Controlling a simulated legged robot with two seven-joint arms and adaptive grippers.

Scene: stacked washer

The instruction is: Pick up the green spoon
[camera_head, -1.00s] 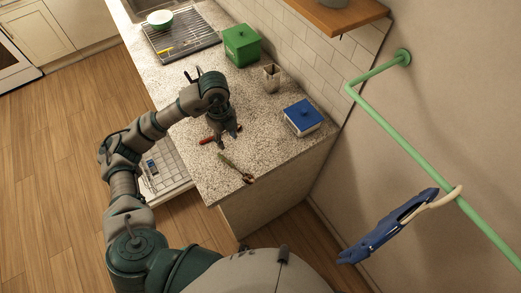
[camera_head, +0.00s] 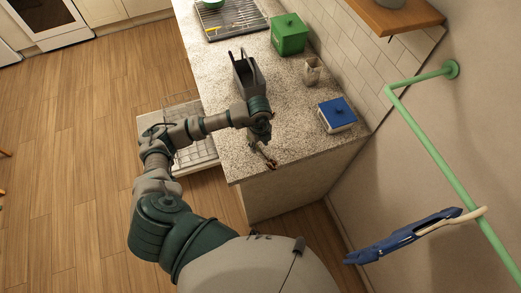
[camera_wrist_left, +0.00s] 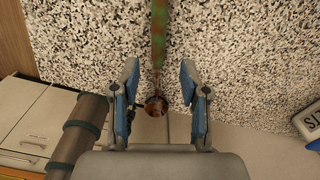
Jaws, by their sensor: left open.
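The green spoon lies on the speckled counter (camera_head: 290,100) near its front edge. In the head view my left gripper (camera_head: 258,142) covers most of it, and only its brownish end (camera_head: 270,163) shows. In the left wrist view the green handle of the spoon (camera_wrist_left: 159,38) runs up and out of the picture. Its round brown end (camera_wrist_left: 157,106) sits between the blue-padded fingers. My left gripper (camera_wrist_left: 160,78) is open, with a finger on each side of the spoon and neither visibly touching it. My right gripper is not in view.
A white box with a blue lid (camera_head: 337,113), a cup (camera_head: 312,71) and a green canister (camera_head: 289,34) stand by the wall. A dish rack (camera_head: 232,18) is farther back. A pulled-out rack (camera_head: 197,153) is left of the counter. A blue object (camera_head: 405,236) hangs from a green rail (camera_head: 431,149).

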